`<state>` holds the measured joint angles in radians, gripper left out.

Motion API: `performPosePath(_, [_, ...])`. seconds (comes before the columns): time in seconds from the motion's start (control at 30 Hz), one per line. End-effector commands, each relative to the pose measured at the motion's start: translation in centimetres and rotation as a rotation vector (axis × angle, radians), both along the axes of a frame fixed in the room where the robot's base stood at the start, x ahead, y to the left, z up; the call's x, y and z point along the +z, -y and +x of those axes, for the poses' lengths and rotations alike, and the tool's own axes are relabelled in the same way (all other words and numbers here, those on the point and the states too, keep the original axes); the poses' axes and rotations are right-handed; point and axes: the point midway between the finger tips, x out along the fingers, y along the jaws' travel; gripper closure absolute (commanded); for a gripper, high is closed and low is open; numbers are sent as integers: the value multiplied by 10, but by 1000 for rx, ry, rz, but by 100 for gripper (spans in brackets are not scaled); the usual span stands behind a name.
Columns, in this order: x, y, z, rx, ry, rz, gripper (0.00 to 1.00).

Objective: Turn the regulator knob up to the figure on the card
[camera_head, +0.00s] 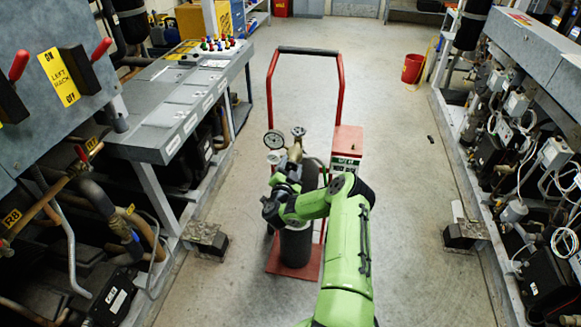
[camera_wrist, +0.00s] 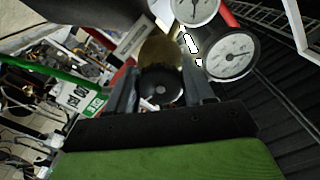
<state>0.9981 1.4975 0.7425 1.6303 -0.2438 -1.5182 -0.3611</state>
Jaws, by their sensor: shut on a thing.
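The regulator knob (camera_wrist: 160,88) is a dark round knob in front of a brass body (camera_wrist: 159,55) in the wrist view. My gripper (camera_wrist: 160,76) is shut on it, one finger on each side. Two white-faced gauges, an upper one (camera_wrist: 194,8) and a larger one (camera_wrist: 230,54), sit beside the regulator. Their readings are too small to tell. In the head view the brass regulator (camera_head: 296,148) stands above a dark cylinder (camera_head: 296,246), and my arm hides the knob. A white and green card (camera_head: 344,165) is on a red box; its figure is not clearly legible.
The cylinder stands on a red hand trolley (camera_head: 341,95) with a base plate on the floor. A grey control bench (camera_head: 150,128) is at left, with racks of pipes and wiring at right. A red bucket (camera_head: 412,69) stands behind. The floor around the trolley is mostly clear.

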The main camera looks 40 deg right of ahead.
Motion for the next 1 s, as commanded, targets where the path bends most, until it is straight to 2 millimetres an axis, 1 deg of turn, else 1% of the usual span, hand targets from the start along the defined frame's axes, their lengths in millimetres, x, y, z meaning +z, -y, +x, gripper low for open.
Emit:
performPosePath(0.13, [0,0,0,1,30,24,78])
performPosePath(0.33, [0,-1,0,0,181,141,78])
performPosePath(0.6, [0,-1,0,0,194,151,78])
performPosePath(0.63, [0,-1,0,0,193,151,45])
performPosePath(0.77, [0,-1,0,1,194,150,25])
performPosePath(1.0, [0,-1,0,1,193,150,24])
